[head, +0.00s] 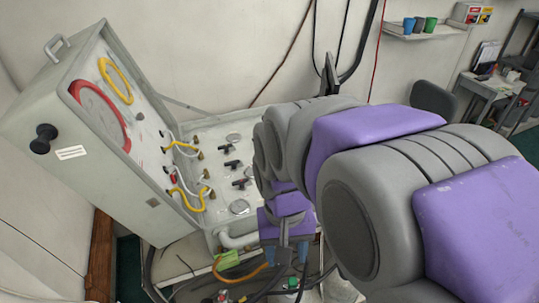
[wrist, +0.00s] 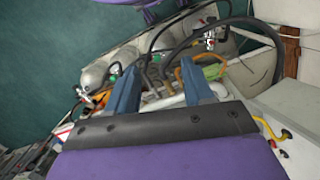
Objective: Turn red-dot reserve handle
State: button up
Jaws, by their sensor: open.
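My gripper (wrist: 152,68) is open and empty, its two blue fingers spread apart in the wrist view. In the head view my gripper (head: 291,248) points down in front of the panel case, above the valves and hoses at the floor. Silver air cylinders (wrist: 118,50) lie beyond the fingers in the wrist view. A cylinder valve with a green part (wrist: 210,38) is at the top, and another valve (wrist: 85,95) is at the left. In the head view a small red part (head: 223,296) shows at the bottom edge. I cannot make out which handle has the red dot.
The open panel case (head: 215,220) stands at the left, with its lid (head: 150,190) up, black T-handles (head: 240,184) and yellow hoses (head: 185,147). An orange hose (head: 240,274) and dark hoses loop below it. A wall shelf (head: 425,33) is at the back right.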

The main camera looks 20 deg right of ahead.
jog(key=w+d+r+m, duration=0.1)
jog(key=w, duration=0.2)
jog(key=w+r+m, duration=0.1)
jog(key=w, duration=0.3)
jog(key=w+d+r+m+p, duration=0.1)
jog(key=w, duration=0.2)
jog(key=shift+w+d+r, duration=0.2)
jog(key=shift+w+d, duration=0.1)
jog(key=shift+w, duration=0.1)
jog(key=shift+c, duration=0.8)
jog(key=w+d+f+m+t+p, duration=0.1)
jog(key=w+d+m, duration=0.35)
jog(key=w, duration=0.55)
jog(key=w+d+f+m+p, duration=0.1)
jog(key=w+d+m+p, duration=0.15)
jog(key=w+d, duration=0.45)
jog(key=w+d+f+m+t+p, duration=0.1)
jog(key=w+d+f+m, duration=0.3)
jog(key=w, duration=0.8)
jog(key=shift+m, duration=0.4)
jog(key=f, duration=0.5)
jog(key=a+f+b, duration=0.1)
jog(key=f, duration=0.9)
jog(key=shift+a+b, duration=0.2)
jog(key=shift+b, duration=0.1)
jog(key=shift+c, duration=0.2)
jog(key=shift+s+r, duration=0.1)
grip_shut()
